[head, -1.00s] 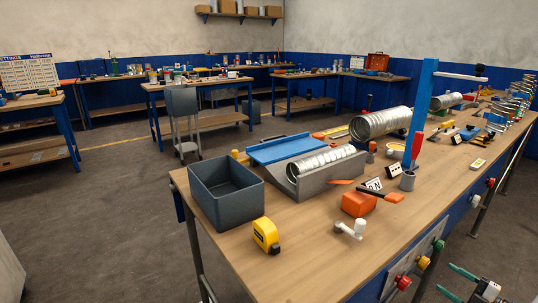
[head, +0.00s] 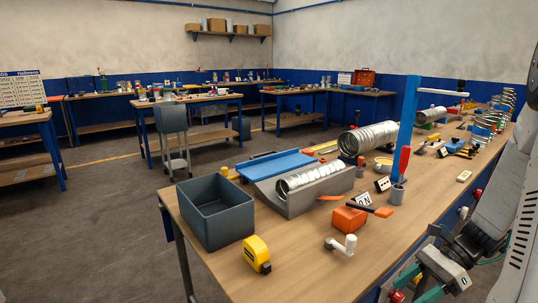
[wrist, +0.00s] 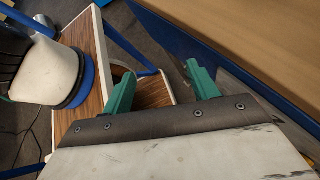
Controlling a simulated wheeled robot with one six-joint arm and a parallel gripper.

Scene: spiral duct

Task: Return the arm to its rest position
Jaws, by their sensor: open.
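My gripper (head: 418,288) is at the lower right of the head view, beside the front edge of the workbench (head: 290,268). Its two green fingers are spread apart with nothing between them. The wrist view shows the same open gripper (wrist: 160,82) from behind, over the floor side of the bench. Part of my arm (head: 500,225) shows at the right edge of the head view, folded down beside the bench.
On the bench stand a grey bin (head: 215,213), a yellow tape measure (head: 256,253), a grey cradle with a spiral duct (head: 315,178), an orange block (head: 349,219) and a blue post (head: 408,130).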

